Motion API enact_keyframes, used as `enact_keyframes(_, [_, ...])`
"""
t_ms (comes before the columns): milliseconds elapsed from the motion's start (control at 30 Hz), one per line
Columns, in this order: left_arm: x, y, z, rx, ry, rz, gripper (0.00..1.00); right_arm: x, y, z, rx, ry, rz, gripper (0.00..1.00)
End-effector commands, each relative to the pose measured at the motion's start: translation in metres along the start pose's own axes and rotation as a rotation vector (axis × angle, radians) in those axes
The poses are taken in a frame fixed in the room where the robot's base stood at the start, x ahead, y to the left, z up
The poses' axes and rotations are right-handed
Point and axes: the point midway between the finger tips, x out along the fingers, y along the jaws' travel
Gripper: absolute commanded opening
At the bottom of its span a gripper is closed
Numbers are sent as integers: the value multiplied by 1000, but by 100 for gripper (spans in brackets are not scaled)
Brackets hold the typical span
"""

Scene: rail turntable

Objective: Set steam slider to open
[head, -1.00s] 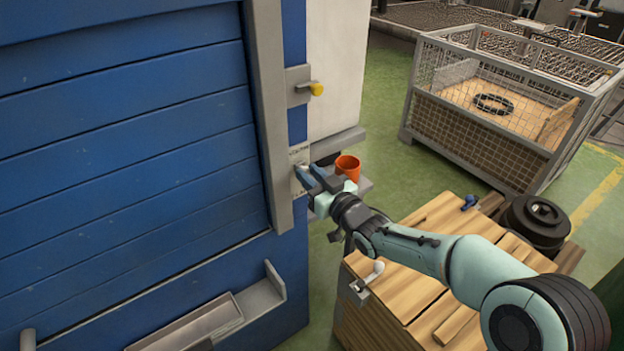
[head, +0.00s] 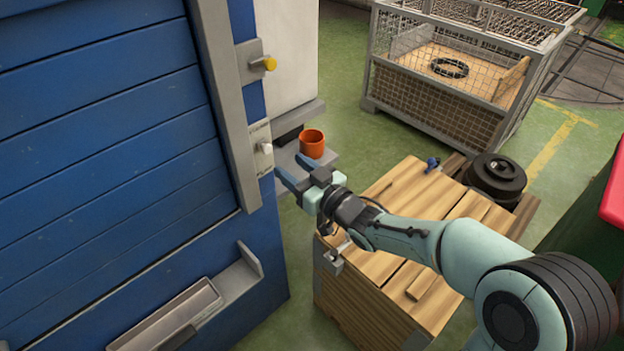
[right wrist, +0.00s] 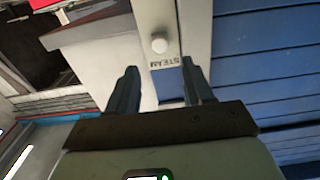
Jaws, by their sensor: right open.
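The steam slider is a small plate (head: 259,134) with a pale knob (head: 265,147) on the blue machine's grey post. In the right wrist view the knob (right wrist: 159,44) stands clear, with the word STEAM upside down beside it. In the head view the knob sits near the middle of the plate's height; I cannot read the end marks. My right gripper (head: 292,166) is open and empty, to the right of the knob and slightly lower in the head view, apart from it. Its two fingers (right wrist: 160,68) show spread in the wrist view. My left gripper is not in view.
A yellow knob (head: 270,63) is on a bracket above the slider. An orange cup (head: 312,143) stands on a grey shelf (head: 287,158) close behind my right gripper. A wooden crate (head: 400,200) lies below my right arm. A mesh cage (head: 430,108) stands farther back.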

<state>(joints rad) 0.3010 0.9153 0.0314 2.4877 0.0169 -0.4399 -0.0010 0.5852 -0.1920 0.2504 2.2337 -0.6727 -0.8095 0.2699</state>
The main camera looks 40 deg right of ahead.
Motion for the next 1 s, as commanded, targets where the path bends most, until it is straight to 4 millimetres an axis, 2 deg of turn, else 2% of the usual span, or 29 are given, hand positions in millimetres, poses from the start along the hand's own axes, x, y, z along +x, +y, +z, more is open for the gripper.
enact_keyframes(100, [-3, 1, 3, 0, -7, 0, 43, -26, 0, -2, -1, 1, 2, 51])
enact_keyframes(333, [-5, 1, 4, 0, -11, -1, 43, -56, 0, -1, 0, 1, 0, 51])
enact_keyframes(500, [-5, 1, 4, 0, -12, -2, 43, -62, 0, 0, 1, 1, -1, 51])
enact_keyframes(1000, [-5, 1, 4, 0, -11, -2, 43, -62, 0, 1, 2, -1, 0, 51])
